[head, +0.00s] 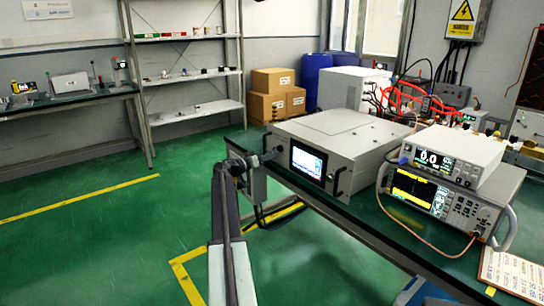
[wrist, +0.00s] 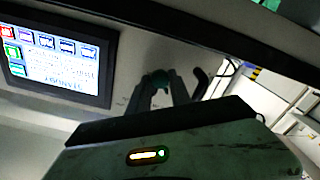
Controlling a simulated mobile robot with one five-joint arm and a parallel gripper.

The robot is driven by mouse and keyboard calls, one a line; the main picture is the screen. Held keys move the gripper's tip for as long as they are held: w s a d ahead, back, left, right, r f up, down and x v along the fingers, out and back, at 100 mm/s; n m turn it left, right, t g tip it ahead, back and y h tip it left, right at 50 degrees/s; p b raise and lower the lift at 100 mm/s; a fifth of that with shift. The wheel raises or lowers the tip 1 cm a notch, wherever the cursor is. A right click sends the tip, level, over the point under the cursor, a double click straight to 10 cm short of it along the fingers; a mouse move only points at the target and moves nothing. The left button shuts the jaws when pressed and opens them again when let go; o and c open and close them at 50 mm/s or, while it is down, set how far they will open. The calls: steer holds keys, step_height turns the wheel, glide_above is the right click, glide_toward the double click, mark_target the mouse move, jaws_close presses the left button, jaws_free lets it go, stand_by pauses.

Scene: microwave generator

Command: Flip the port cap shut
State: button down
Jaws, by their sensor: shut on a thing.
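The microwave generator (head: 340,148) is a white box on the bench, with a lit screen (head: 308,163) on its front. The screen also shows in the wrist view (wrist: 58,52). My gripper (head: 272,156) is at the left end of that front panel. In the wrist view my gripper (wrist: 160,80) has its fingers close together on a small dark teal piece, which looks like the port cap (wrist: 155,79). The fingers hide most of it, so its angle and the port behind it cannot be made out.
A dark handle (wrist: 200,82) stands just right of the fingers in the wrist view. Stacked instruments (head: 450,180) with a cable are right of the generator on the dark bench (head: 400,235). Shelves (head: 190,75) and cartons (head: 275,95) are behind. The green floor at left is clear.

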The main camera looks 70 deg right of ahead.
steer(key=r+n, duration=0.1)
steer(key=n, duration=0.3)
steer(key=n+p, duration=0.1)
steer(key=n, duration=0.3)
steer(key=a+r+n+p, duration=0.1)
steer(key=n, duration=0.3)
steer(key=shift+s+r, duration=0.3)
steer(key=shift+p, duration=0.3)
steer(key=shift+d, duration=0.1)
steer(key=c, duration=1.5)
jaws_free()
steer(key=shift+w, duration=0.1)
